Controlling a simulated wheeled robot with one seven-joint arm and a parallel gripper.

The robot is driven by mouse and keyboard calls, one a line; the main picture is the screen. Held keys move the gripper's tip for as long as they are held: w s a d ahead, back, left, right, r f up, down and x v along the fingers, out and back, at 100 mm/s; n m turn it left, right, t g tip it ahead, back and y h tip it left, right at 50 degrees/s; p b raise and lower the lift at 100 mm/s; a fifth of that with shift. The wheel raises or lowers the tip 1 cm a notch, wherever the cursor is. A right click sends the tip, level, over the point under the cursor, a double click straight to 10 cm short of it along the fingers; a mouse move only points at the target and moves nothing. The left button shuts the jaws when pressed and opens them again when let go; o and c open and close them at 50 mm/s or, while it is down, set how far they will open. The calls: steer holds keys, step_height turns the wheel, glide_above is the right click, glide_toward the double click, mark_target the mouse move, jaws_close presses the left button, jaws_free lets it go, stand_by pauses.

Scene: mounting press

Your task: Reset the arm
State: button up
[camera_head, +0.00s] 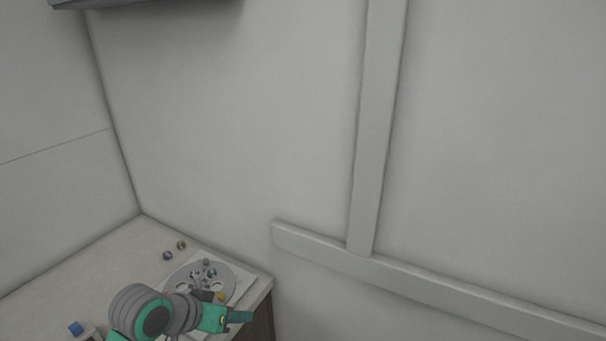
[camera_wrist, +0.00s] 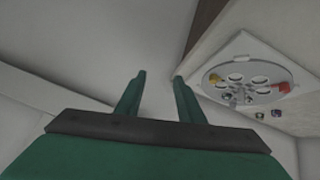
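My gripper (camera_wrist: 158,75) shows in the wrist view with its two green fingers apart and nothing between them. In the head view my gripper (camera_head: 240,317) is at the bottom, near the right edge of the counter. My grey and green arm covers part of the counter there. In the wrist view the fingers point toward bare wall, beside the counter's edge.
The counter (camera_head: 100,262) stands in the corner at lower left. A round grey plate with holes (camera_head: 232,275) sits on it, with several small parts on top. Two small round pieces (camera_head: 174,250) and a blue cube (camera_head: 75,328) lie nearby. A ledge (camera_head: 430,289) runs along the right wall.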

steer(key=w+d+r+n+t+h, duration=0.1)
steer(key=w+d+t+h, duration=0.15)
steer(key=d, duration=0.45)
steer(key=w+d+r+n+t+h, duration=0.1)
steer(key=w+d+t, duration=0.25)
steer(key=d, duration=0.45)
steer(key=s+d+f+n+t+y, duration=0.2)
steer(key=d+f+n+t+y, duration=0.1)
steer(key=d+f+n+t, duration=0.15)
steer(key=s+d+f+n+g+y, duration=0.1)
steer(key=s+f+y, duration=0.2)
steer(key=s+f, duration=0.55)
steer(key=s+f+n+g+y, duration=0.1)
steer(key=s+f+n+y, duration=0.3)
steer(key=s, duration=0.8)
steer(key=s+a+m+h, duration=0.2)
steer(key=s+m, duration=0.6)
steer(key=s, duration=1)
steer(key=shift+s+a+r+m, duration=0.25)
steer(key=shift+a+r+m, duration=0.15)
steer(key=shift+a, duration=0.55)
